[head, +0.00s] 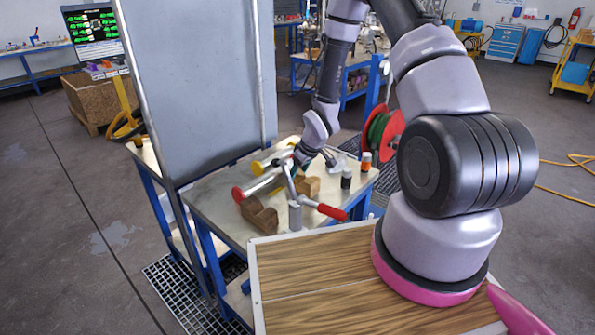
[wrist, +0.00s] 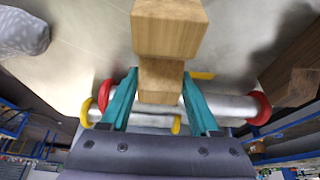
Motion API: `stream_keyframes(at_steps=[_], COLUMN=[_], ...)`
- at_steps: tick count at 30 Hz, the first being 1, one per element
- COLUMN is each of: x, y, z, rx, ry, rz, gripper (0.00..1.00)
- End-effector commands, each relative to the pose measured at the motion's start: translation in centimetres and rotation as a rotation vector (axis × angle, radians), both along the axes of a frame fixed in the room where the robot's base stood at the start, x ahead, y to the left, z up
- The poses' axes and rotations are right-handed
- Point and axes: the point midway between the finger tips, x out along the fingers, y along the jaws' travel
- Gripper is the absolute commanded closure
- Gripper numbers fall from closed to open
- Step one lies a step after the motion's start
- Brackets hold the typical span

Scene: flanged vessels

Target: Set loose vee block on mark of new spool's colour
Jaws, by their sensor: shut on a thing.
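My gripper (wrist: 161,98) has its teal fingers shut on a light wooden vee block (wrist: 170,28). That block also shows in the head view (head: 309,187), low over the steel-topped table; I cannot tell whether it touches the top. A spool with red end flanges (wrist: 238,108) and one with yellow flanges (wrist: 135,121) lie beyond the fingers in the wrist view. In the head view the red-flanged spool (head: 262,184) and a yellow flange (head: 257,168) show left of my gripper (head: 300,163). A small yellow strip (wrist: 203,75) is partly hidden behind the block.
A darker wooden block (head: 259,215) stands at the table's (head: 215,190) near left. A grey post (head: 295,215) with a red handle (head: 331,211) stands nearby. Black (head: 346,178) and orange-topped (head: 366,161) bottles stand right. A tall grey panel (head: 200,80) borders the left.

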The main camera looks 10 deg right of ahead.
Motion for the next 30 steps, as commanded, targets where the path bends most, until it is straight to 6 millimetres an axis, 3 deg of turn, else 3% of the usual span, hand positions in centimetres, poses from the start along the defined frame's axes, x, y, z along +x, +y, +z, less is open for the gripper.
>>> stream_keyframes(at_steps=[28,29,30], x=[-0.01,0.01,0.01], y=[-0.02,-0.02,-0.02], z=[-0.84,-0.8,-0.79], rx=[0.0,0.0,0.0], ry=[0.0,0.0,0.0], rz=[0.0,0.0,0.0], gripper=[1.0,0.26,0.11])
